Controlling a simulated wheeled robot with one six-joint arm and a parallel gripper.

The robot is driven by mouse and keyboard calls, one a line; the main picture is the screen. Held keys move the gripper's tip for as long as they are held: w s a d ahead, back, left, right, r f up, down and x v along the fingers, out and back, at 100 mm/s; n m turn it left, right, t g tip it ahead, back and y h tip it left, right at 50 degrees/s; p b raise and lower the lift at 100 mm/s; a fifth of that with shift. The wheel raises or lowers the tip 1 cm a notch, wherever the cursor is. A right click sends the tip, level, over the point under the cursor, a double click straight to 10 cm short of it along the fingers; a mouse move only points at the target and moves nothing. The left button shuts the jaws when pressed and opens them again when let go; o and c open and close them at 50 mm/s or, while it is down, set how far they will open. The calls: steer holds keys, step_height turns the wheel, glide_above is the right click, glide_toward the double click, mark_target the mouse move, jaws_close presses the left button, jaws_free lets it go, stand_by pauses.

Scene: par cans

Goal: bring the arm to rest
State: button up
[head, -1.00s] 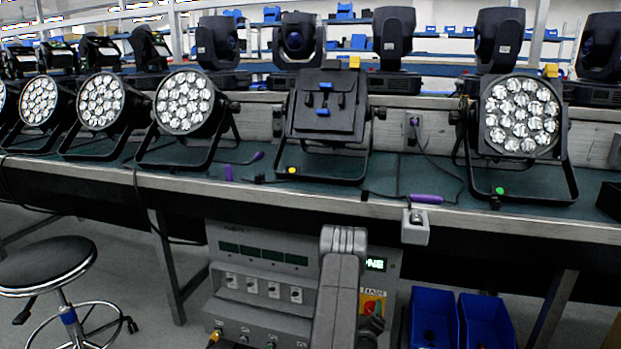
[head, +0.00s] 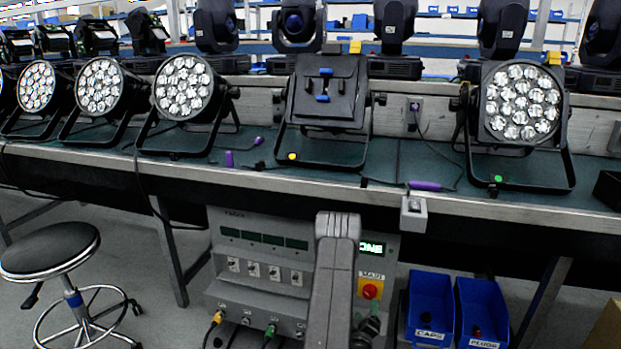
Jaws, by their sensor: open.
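My grey arm link (head: 335,280) rises from the bottom edge of the head view, in front of the test unit (head: 230,275) under the bench. My gripper's fingers do not show. A dark part beside the link's lower right may be mine, but I cannot tell. The par can with a closed black face (head: 326,92) stands on the bench with a yellow dot on its yoke. The par can at right (head: 522,103) shows its lenses and has a green dot on its yoke. More par cans (head: 183,88) stand to the left.
Blue bins (head: 431,305) marked CAPS and PLUGS stand right of the test unit. A round stool (head: 50,250) is at left. The bench edge (head: 270,183) crosses the view. A purple-ended cable (head: 425,186) lies near it. The unit's display is partly hidden by my arm.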

mark_target(370, 296)
steer(key=b+x, duration=0.2)
steer(key=x, duration=0.6)
steer(key=shift+w+d+f, duration=0.1)
steer(key=shift+w, duration=0.1)
steer(key=shift+s+m, duration=0.15)
steer(key=shift+m, duration=1.35)
steer(key=m, duration=0.5)
steer(key=shift+y, duration=0.4)
steer(key=m, duration=0.4)
steer(key=shift+d+t, duration=0.1)
steer(key=shift+t, duration=0.2)
steer(key=m, duration=0.5)
steer(key=shift+s+y, duration=0.1)
steer(key=shift+y, duration=0.2)
